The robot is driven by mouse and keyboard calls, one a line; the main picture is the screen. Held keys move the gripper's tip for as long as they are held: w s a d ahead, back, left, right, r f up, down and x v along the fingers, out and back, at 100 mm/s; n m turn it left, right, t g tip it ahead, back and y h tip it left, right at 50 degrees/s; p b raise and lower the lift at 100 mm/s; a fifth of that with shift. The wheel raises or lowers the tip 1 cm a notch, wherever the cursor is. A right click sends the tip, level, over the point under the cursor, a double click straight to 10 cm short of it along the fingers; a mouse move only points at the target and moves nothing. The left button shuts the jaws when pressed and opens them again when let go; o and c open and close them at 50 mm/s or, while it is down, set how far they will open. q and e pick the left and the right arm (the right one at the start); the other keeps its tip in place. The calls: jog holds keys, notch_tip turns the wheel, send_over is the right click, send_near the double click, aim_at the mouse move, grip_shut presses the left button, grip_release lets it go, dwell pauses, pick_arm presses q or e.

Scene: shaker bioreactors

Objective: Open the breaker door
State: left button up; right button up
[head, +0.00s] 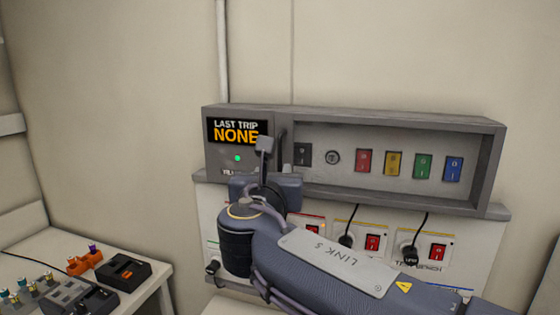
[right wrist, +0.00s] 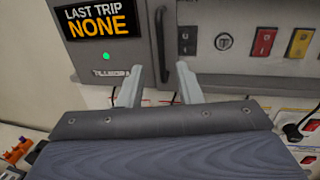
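The grey breaker box (head: 400,121) is fixed on the wall, with a framed front over a row of coloured switches. I take this front as the door; it looks shut, and whether a clear pane covers it I cannot tell. A dark vertical handle (right wrist: 161,42) stands at its left edge; in the head view the handle (head: 283,142) is partly behind my gripper. My right gripper (right wrist: 158,80) is open and empty, its fingers apart just below and on either side of the handle's line. It also shows in the head view (head: 265,146). My left gripper is out of view.
A "LAST TRIP NONE" display (head: 236,131) with a green light is left of the handle. Below the box are sockets with red switches (head: 372,242) and plugged black cables. A table (head: 60,247) with a black device (head: 123,271) and small parts stands at left.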

aim_at(280, 160)
jog(key=w, duration=0.2)
jog(key=w+p, duration=0.1)
jog(key=w, duration=0.1)
jog(key=w+d+p, duration=0.1)
jog(key=w, duration=0.1)
jog(key=shift+w, duration=0.2)
grip_shut()
